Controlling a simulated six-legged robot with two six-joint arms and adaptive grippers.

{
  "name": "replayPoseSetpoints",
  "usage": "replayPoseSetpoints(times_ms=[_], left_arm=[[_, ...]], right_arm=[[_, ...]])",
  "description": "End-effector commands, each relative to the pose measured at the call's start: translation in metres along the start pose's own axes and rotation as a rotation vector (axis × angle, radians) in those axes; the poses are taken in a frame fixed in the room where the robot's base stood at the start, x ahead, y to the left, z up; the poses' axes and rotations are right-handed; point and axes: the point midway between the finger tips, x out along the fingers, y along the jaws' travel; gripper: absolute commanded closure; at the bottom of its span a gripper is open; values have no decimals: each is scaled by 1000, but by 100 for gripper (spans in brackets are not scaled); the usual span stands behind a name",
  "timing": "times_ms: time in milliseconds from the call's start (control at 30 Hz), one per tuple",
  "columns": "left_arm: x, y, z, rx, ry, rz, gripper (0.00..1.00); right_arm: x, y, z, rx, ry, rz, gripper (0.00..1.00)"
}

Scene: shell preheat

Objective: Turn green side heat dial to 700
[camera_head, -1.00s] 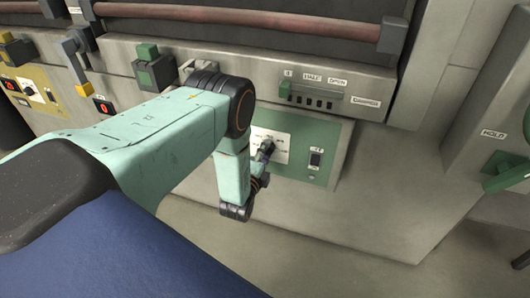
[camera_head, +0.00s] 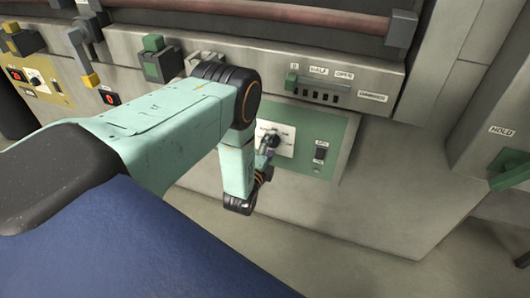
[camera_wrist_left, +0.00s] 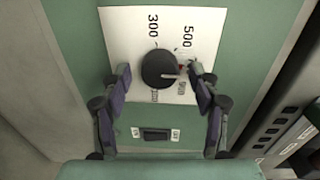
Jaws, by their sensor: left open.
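The black round heat dial (camera_wrist_left: 158,69) sits on a white scale plate (camera_wrist_left: 118,30) on the green panel. Its pale pointer points right, below the 500 mark, towards a red mark and a smaller number that is hard to read. The 300 mark is at the upper left. My left gripper (camera_wrist_left: 160,73) is open, with one finger on each side of the dial and gaps visible. In the head view the left gripper (camera_head: 268,147) is at the green panel (camera_head: 335,128) and mostly hides the dial. My right gripper is not in view.
A black rocker switch (camera_wrist_left: 155,134) lies just below the dial, between the fingers; it also shows in the head view (camera_head: 320,151). A green handle (camera_head: 508,172) stands at the right.

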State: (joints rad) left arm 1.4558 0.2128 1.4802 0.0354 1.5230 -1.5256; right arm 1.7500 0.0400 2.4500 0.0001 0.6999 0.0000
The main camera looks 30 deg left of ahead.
Motion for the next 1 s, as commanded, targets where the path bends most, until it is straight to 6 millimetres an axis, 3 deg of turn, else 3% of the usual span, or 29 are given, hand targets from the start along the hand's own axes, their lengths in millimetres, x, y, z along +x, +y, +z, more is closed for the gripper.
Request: replayPoseSetpoints(times_ms=[600,1000], left_arm=[[-105,0,0,0,-1,2,38],[-116,-1,0,0,-1,0,38]], right_arm=[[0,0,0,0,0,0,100],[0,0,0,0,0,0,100]])
